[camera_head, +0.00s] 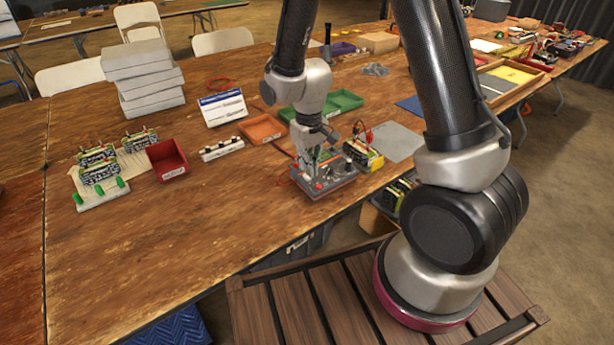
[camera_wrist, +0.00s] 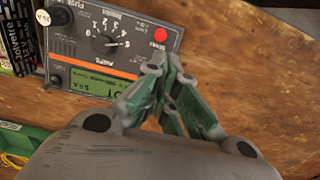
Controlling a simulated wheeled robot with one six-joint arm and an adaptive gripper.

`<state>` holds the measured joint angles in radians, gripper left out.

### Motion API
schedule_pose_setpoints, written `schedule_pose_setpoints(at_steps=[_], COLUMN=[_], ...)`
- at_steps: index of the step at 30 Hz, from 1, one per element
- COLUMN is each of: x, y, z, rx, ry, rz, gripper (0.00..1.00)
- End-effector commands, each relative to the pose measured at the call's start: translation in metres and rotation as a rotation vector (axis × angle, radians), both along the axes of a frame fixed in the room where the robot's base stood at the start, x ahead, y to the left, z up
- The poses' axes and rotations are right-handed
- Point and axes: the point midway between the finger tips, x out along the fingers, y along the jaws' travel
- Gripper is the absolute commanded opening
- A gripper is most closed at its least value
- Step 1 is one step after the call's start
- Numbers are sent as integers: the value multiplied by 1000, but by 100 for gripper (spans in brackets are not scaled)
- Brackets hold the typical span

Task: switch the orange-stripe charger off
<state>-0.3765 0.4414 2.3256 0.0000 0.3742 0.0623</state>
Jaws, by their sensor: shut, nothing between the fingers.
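The charger (camera_head: 335,184) is a grey box on the wooden table, below my gripper in the head view. In the wrist view the charger (camera_wrist: 92,57) shows an orange stripe, a lit green display, a black dial, a white round knob and a red button (camera_wrist: 160,36). My gripper (camera_head: 313,170) is shut and empty, pointing down over the charger. In the wrist view its fingertips (camera_wrist: 168,62) are close to the charger's right side, just below the red button. Whether they touch the panel cannot be told. The fingers hide the panel's lower right corner.
A yellow and black battery (camera_head: 365,154) with leads stands behind the charger. Orange (camera_head: 261,129) and green (camera_head: 340,103) bins stand farther back. The front left table is clear.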

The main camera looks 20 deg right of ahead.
Motion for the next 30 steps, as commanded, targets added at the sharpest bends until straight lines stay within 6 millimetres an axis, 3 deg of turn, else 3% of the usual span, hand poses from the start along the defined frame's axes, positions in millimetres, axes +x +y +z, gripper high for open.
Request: schedule_pose_setpoints(at_steps=[30], x=[0], y=[0], z=[-16], rx=[0], ry=[1], rz=[0], gripper=[0])
